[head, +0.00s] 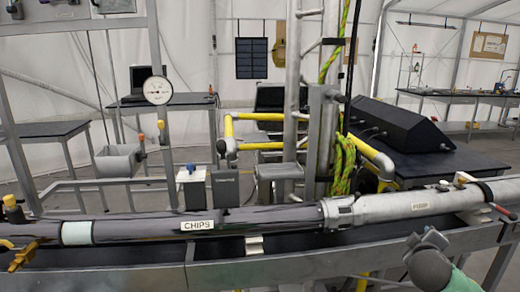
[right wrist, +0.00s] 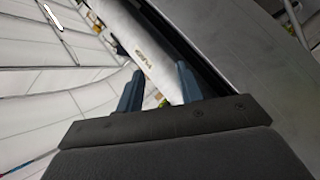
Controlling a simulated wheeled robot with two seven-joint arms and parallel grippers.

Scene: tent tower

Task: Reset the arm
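My right arm comes in at the lower right of the head view, and its gripper (head: 428,238) is in front of the grey pipe (head: 410,204) with the "PUMP" label. In the right wrist view, the gripper's two dark blue fingers (right wrist: 156,80) are spread apart with nothing held between them. The pale labelled pipe (right wrist: 140,50) lies beyond the fingertips, apart from them as far as I can tell. My left arm and gripper are in neither view.
A darker pipe marked "CHIPS" (head: 140,229) joins the grey pipe above a long metal trough (head: 215,275). Yellow rails (head: 260,117), metal posts and a hanging yellow-green rope (head: 344,165) stand behind. A round gauge (head: 158,90) and tables are further back.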

